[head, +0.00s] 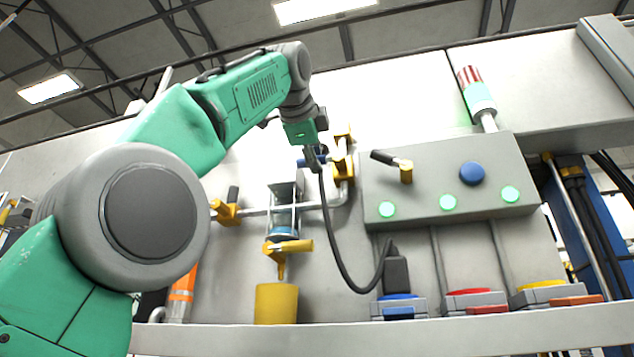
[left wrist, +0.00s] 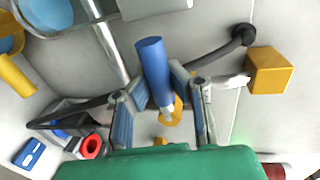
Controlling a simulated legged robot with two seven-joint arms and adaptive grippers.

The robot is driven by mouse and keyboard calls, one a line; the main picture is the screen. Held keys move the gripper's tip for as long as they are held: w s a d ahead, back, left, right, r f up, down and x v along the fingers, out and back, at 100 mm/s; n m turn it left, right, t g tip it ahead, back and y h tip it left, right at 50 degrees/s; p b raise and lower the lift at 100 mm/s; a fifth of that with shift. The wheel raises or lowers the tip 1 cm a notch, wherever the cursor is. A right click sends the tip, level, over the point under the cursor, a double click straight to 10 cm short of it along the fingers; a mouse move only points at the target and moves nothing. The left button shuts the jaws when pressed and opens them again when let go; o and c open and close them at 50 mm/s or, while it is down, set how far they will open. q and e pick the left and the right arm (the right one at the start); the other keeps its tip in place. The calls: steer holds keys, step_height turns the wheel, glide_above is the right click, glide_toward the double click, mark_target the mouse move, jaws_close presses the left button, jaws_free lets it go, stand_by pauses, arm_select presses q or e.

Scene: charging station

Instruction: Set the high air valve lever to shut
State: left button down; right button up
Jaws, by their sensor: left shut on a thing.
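The high air valve (head: 344,160) is a yellow fitting at the upper end of a grey pipe, in the middle of the head view. Its blue lever (head: 307,161) points left from the valve. In the left wrist view the lever (left wrist: 153,70) is a blue cylinder between the fingers, with part of the yellow valve (left wrist: 173,113) behind it. My left gripper (head: 314,157) reaches the lever from above and is shut on it; its fingers (left wrist: 157,85) stand on both sides of the lever in the wrist view. The fingertips are small and partly hidden in the head view. My right gripper is not in view.
A black-levered yellow valve (head: 227,211) sits lower left, and a yellow tap (head: 287,247) above a yellow container (head: 276,303). A grey panel (head: 440,185) with green lights, a blue button and a black lever stands right. A black cable (head: 340,262) hangs close to the gripper.

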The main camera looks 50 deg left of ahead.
arm_select(q)
steer(key=shift+w+f, duration=0.15)
steer(key=c, duration=1.4)
jaws_free()
steer(key=shift+c, duration=0.2)
steer(key=shift+w, duration=0.15)
